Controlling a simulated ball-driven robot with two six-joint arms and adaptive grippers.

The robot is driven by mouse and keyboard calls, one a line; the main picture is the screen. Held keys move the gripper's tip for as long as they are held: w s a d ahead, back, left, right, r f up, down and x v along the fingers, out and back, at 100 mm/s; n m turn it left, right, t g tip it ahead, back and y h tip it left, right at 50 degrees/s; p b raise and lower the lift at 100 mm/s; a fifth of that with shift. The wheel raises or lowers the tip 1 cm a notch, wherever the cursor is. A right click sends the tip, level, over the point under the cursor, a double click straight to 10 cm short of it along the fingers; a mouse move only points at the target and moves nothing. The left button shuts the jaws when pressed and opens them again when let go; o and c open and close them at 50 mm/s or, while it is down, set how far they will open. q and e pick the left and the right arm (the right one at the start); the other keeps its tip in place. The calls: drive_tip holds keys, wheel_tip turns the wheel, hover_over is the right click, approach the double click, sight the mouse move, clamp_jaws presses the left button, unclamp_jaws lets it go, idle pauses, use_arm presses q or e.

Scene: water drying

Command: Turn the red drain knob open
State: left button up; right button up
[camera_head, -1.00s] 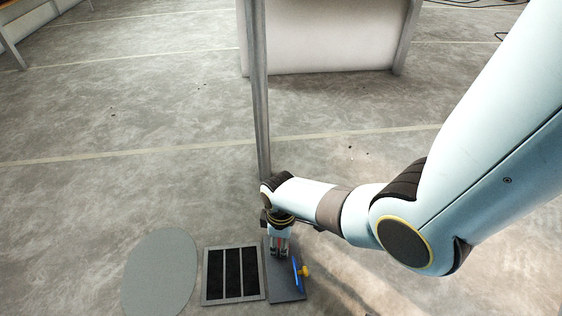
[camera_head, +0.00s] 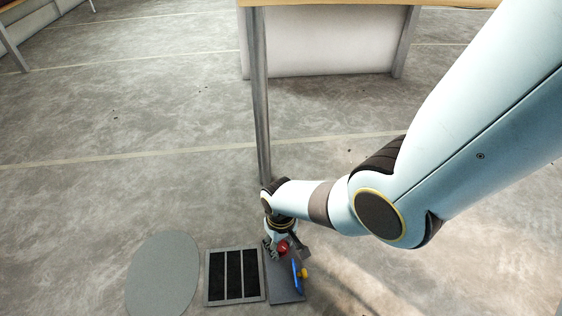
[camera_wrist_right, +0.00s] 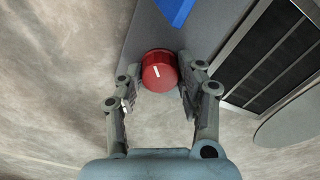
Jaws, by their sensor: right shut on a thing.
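The red knob (camera_wrist_right: 159,72) has a short white line on its face. It sits on a dark grey plate (camera_head: 287,290) on the floor and also shows in the head view (camera_head: 283,246). My right gripper (camera_head: 281,250) is low at the plate, with its two fingers on either side of the knob. In the wrist view my right gripper (camera_wrist_right: 162,80) is closed on the knob; the right finger lies close against it, and the left finger's contact is hard to make out. My left gripper is out of view.
A drain grate (camera_head: 262,290) and a round grey disc (camera_head: 162,275) lie to the left. A table leg (camera_head: 260,110) stands just behind my gripper.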

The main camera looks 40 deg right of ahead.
drive_tip(key=m, duration=0.3)
drive_tip(key=shift+m, duration=0.4)
drive_tip(key=m, duration=0.4)
drive_tip(key=shift+p, duration=0.35)
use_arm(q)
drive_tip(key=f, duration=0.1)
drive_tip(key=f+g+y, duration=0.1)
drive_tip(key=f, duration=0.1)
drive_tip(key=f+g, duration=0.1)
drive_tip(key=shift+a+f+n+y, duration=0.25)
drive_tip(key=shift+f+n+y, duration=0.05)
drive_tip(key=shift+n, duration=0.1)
use_arm(e)
drive_tip(key=shift+m, duration=0.3)
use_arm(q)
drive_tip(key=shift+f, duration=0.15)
use_arm(e)
drive_tip(key=o, duration=1.1)
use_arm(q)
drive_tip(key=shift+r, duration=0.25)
use_arm(e)
drive_tip(key=shift+o, duration=0.2)
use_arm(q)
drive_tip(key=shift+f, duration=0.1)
